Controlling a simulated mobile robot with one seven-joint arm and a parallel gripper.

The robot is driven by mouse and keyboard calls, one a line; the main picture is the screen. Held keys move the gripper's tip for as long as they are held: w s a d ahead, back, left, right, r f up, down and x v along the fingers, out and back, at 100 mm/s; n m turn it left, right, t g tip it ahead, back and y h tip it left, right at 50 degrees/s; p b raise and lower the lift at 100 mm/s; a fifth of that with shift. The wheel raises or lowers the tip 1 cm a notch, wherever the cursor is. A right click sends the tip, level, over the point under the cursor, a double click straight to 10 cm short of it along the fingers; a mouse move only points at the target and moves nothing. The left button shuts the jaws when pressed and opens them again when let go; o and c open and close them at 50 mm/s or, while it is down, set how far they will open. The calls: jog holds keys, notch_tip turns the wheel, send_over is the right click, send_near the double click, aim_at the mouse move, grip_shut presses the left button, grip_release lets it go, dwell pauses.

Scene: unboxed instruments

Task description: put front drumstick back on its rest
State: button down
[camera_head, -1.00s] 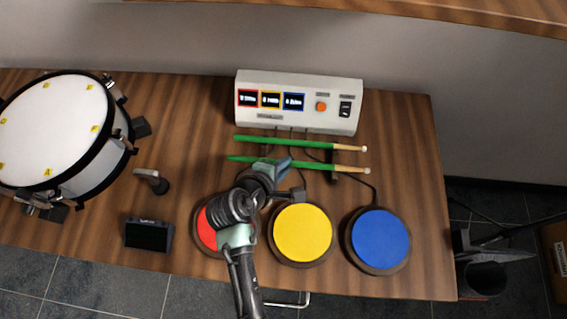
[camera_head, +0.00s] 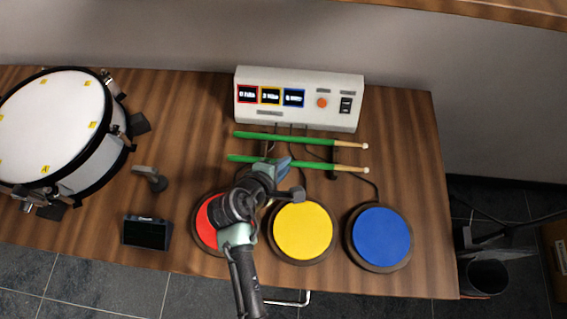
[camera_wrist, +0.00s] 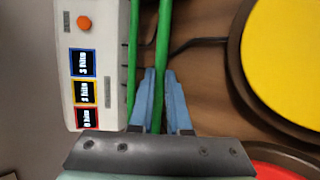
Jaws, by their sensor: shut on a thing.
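The front drumstick (camera_head: 310,165), green with a pale wooden tip, lies level from left to right behind the pads in the head view. My gripper (camera_head: 277,162) is shut on its green part, left of its middle. In the wrist view the front drumstick (camera_wrist: 163,45) runs between the fingers of my gripper (camera_wrist: 158,85). The other green drumstick (camera_head: 300,140) lies just behind it, nearly parallel, and shows in the wrist view (camera_wrist: 133,50) left of the fingers. A dark rest post (camera_head: 334,172) stands by the front stick's right half; I cannot tell whether they touch.
The white console (camera_head: 298,115) with three small screens stands behind the sticks. Red (camera_head: 208,218), yellow (camera_head: 302,230) and blue (camera_head: 381,236) pads line the front. A snare drum (camera_head: 60,130), a small stand (camera_head: 150,177) and a dark box (camera_head: 147,232) are at left. Cables run between console and pads.

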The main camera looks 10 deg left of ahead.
jog(key=c, duration=0.8)
grip_release()
jog(key=p+v, duration=0.2)
jog(key=v, duration=1.1)
